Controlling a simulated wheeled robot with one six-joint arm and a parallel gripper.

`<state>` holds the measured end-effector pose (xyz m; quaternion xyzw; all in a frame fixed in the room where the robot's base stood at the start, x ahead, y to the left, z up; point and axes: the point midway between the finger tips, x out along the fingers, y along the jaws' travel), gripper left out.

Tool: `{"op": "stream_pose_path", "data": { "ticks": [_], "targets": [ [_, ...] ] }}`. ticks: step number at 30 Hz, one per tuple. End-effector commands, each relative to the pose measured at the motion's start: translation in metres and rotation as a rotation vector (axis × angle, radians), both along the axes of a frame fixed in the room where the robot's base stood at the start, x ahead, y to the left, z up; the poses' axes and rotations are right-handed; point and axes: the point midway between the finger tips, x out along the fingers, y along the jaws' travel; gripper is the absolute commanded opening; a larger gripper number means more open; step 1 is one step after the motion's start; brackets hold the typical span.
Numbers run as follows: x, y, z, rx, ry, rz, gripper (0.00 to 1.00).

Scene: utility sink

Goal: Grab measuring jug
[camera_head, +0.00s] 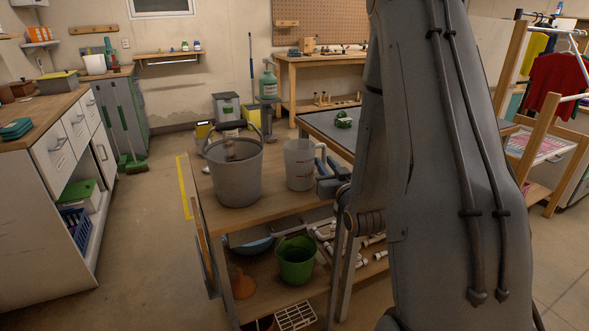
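A pale translucent measuring jug (299,167) stands upright on the wooden top of the bench (240,206), with small red marks on its side. Its handle (322,154) is on the right side. My gripper (322,177) comes in from the right at the lower part of the handle. It looks very close to the jug, but I cannot tell whether it touches. My fingers are small and dark here, and the gap between them is unclear. My arm hides what lies behind and to the right.
A grey bucket (234,176) with a raised handle stands just left of the jug. A green bucket (296,262) and white pipes (325,231) are on the shelf below. Open floor is at the left.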

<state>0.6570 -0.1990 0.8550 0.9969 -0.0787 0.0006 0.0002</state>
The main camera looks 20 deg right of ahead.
Motion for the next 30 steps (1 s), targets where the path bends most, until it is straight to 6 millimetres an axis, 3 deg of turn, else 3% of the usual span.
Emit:
{"op": "stream_pose_path", "data": {
  "ticks": [11,21,30],
  "targets": [
    [0.030,-0.011,0.001,0.000,0.000,-0.007,0.21],
    [0.072,-0.018,0.000,0.000,0.001,-0.005,0.21],
    [0.076,-0.018,0.000,0.000,0.002,-0.005,0.19]
  ]
}}
